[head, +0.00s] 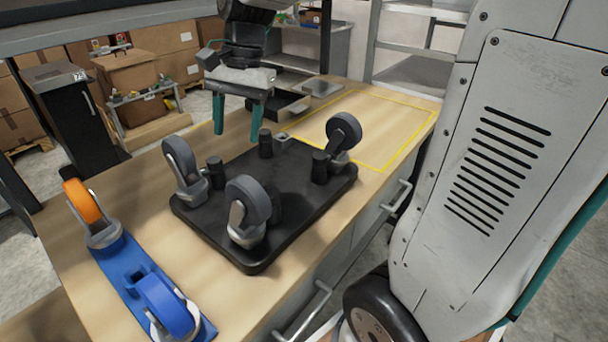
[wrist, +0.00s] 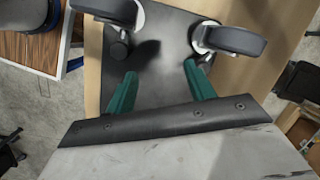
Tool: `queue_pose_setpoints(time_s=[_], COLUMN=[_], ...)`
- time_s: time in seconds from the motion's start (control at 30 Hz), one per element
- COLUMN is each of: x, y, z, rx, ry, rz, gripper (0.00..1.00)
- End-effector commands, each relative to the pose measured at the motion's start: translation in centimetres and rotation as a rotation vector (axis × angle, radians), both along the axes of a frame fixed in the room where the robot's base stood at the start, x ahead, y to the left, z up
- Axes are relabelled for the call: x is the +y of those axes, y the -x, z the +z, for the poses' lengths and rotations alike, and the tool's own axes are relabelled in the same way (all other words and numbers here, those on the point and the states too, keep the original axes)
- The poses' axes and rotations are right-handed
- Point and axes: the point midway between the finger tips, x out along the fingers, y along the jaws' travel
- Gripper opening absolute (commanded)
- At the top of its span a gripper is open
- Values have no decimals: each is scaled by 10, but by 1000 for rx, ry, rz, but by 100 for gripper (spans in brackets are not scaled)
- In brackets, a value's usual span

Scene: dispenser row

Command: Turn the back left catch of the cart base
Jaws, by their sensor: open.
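The cart base is a black plate (head: 290,215) lying on the wooden bench, with grey caster wheels at its left (head: 185,170), front (head: 246,208) and right (head: 342,140). Short black posts stand by the left caster (head: 215,172), at the back corner (head: 265,143) and by the right caster (head: 320,167). I cannot tell which part is the back left catch. My gripper (head: 238,135) is open and empty, with its teal fingers pointing down near the plate's back edge. In the wrist view its fingertips (wrist: 160,70) are apart over the plate (wrist: 160,28), between two casters.
A blue bracket (head: 135,275) with an orange wheel (head: 82,201) and a blue wheel (head: 166,305) lies at the bench's left. A yellow-outlined area (head: 375,115) at the back right is clear. Drawer handles (head: 305,310) stick out along the bench's front.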

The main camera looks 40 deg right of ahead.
Motion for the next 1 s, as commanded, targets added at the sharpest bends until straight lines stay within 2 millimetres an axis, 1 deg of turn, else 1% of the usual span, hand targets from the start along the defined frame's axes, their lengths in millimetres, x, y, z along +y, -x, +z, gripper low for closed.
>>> queue_pose_setpoints(time_s=[0.03,0.33,0.57,0.7,0.83,1.0], x=[1,2,0,-2,-4,-6], y=[11,69,112,137,156,173], z=[3,6,2,-4,-10,-16], rx=[-16,-99,-152,-181,-202,-220], ry=[11,77,133,167,196,222], rz=[35,275,457,568,658,742], gripper=[54,54,54,54,54,54])
